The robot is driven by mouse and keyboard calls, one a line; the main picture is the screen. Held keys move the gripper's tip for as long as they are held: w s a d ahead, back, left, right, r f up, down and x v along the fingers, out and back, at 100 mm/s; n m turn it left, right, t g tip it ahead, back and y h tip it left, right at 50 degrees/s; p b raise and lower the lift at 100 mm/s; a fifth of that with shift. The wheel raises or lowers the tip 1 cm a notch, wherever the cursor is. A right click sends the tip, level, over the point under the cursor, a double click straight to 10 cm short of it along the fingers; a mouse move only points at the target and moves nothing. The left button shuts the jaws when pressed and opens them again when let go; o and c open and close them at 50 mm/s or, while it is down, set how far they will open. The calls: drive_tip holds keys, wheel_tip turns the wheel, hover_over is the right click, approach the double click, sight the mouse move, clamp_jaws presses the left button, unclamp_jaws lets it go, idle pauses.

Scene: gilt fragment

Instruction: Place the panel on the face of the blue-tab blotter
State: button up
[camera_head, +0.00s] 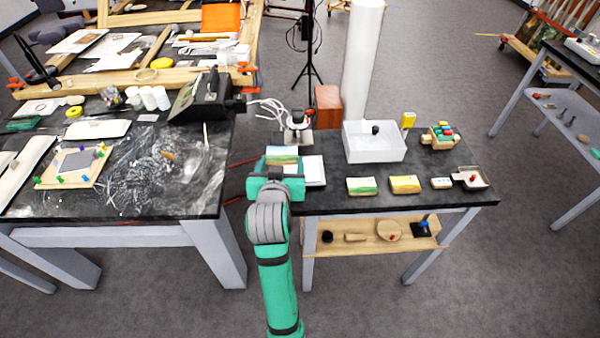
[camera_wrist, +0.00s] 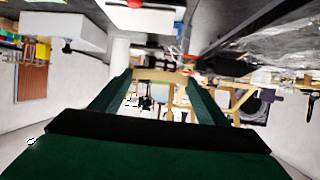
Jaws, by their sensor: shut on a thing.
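My gripper (camera_head: 280,166) is above the left end of the right-hand dark table, shut on a small panel (camera_head: 282,153) with a green and pale painted face. In the wrist view, the panel's tan edge (camera_wrist: 160,75) shows between the two green fingers. White flat pads (camera_head: 314,170) lie on the table just right of the gripper and are partly covered by it. I cannot make out a blue tab on them, so I cannot tell which is the blue-tab blotter.
Two similar painted panels, one green (camera_head: 361,187) and one yellow (camera_head: 405,184), lie near the front edge. A white open box (camera_head: 374,148) stands behind them. A block rack (camera_head: 440,138) is at the right.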

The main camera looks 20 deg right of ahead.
drive_tip(key=w+d+f, duration=0.1)
drive_tip(key=d+f, duration=0.3)
drive_tip(key=w+d+f, duration=0.1)
drive_tip(key=d+f, duration=0.1)
drive_tip(key=shift+w+f, duration=0.2)
drive_tip(key=shift+w, duration=0.15)
drive_tip(key=shift+w+d+f, duration=0.1)
drive_tip(key=shift+f, duration=1.6)
drive_tip(key=shift+f, duration=0.15)
drive_tip(key=o, duration=1.1)
drive_tip(key=shift+r, duration=0.2)
drive_tip(key=shift+s+a+r, duration=0.1)
drive_tip(key=shift+s+a, duration=0.15)
drive_tip(key=shift+s, duration=0.1)
drive_tip(key=v, duration=1.1)
drive_tip(key=shift+s+d, duration=0.1)
